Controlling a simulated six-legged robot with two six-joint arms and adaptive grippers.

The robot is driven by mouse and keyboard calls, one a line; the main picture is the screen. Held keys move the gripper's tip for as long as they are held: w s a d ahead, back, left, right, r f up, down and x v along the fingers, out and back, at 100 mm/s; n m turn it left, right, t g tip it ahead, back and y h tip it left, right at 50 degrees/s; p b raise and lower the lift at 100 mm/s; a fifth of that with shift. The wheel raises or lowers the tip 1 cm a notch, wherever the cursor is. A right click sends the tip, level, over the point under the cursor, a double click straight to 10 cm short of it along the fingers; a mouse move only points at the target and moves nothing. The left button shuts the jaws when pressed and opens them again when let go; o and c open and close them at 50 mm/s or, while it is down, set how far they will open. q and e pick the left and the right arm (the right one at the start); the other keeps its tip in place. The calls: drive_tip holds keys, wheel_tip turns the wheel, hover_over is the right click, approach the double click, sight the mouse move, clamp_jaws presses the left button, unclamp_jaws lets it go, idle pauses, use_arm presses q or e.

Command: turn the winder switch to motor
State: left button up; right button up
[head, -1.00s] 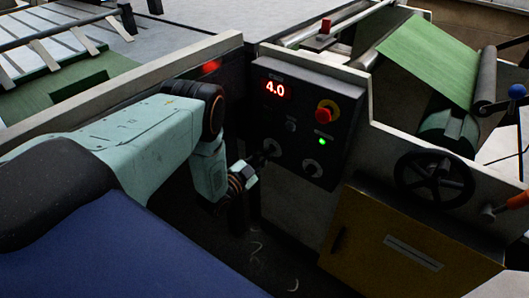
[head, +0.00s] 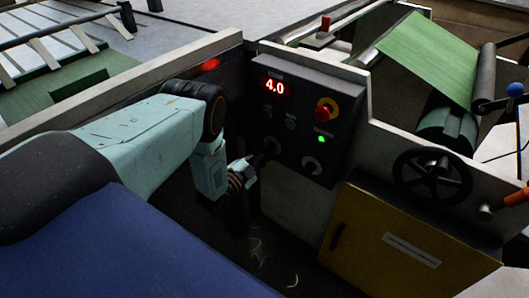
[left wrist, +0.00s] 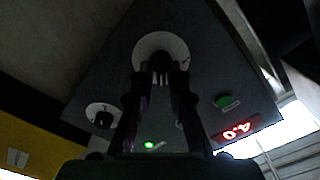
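The dark control panel (head: 298,150) carries two black knobs on pale round plates. In the left wrist view, that knob (left wrist: 160,62) lies between the tips of my left gripper (left wrist: 161,76), one finger on each side. The fingers stand apart; contact with the knob cannot be told. Knob labels are unreadable. My right gripper is not in view.
The panel has a red display reading 4.0 (head: 275,87), a red stop button (head: 325,111) on yellow and a lit green lamp (head: 322,139). A handwheel (head: 433,178) and yellow cabinet (head: 380,240) stand to the right. A pale machine wall (head: 130,85) runs behind my left arm.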

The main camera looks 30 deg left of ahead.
use_arm(q)
drive_tip(key=shift+o, duration=1.3)
drive_tip(key=s+a, duration=0.1)
drive_tip(key=s, duration=1.1)
